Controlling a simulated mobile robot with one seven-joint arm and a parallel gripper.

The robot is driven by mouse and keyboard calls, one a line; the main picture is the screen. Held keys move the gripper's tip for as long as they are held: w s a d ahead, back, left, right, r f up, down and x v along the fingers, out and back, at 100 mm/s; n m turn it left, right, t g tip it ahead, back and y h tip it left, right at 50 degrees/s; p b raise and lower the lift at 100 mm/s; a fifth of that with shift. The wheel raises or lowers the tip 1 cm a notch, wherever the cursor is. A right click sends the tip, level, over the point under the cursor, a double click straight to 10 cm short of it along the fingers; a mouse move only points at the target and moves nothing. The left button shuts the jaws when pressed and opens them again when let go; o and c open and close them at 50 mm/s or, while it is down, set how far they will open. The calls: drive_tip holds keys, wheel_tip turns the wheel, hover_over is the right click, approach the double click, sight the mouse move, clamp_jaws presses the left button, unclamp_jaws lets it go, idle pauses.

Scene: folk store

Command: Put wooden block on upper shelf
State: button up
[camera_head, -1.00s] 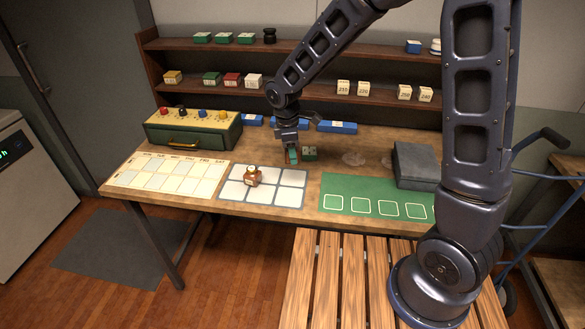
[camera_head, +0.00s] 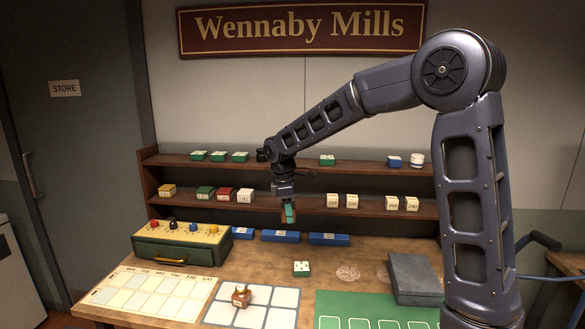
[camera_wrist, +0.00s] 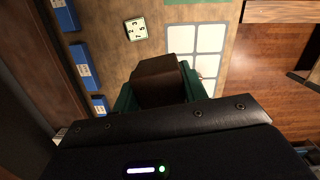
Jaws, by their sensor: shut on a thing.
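My gripper (camera_head: 289,212) is shut on a brown wooden block (camera_wrist: 158,82), which shows between the green fingers in the wrist view. The gripper points down and holds the block above the table, at about the height of the lower shelf (camera_head: 375,212) in the head view. The upper shelf (camera_head: 365,168) runs above and behind it along the wall. Part of the upper shelf is hidden by my arm.
A numbered block (camera_head: 301,268), a small jar (camera_head: 241,296) and a grey case (camera_head: 415,278) stand on the table.

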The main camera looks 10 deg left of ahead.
drive_tip(key=w+d+r, duration=0.3)
drive_tip(key=w+r, duration=0.4)
drive_tip(key=w, duration=0.3)
wheel_tip(320, 180, up, 23)
drive_tip(key=m, duration=0.2)
hover_over(373, 165)
drive_tip(key=f, duration=1.9)
drive_tip(key=shift+s+a+f, duration=0.2)
drive_tip(key=shift+s+a, duration=0.05)
drive_tip(key=shift+s, duration=0.05)
drive_tip(key=o, duration=1)
drive_tip(key=shift+f, duration=0.1)
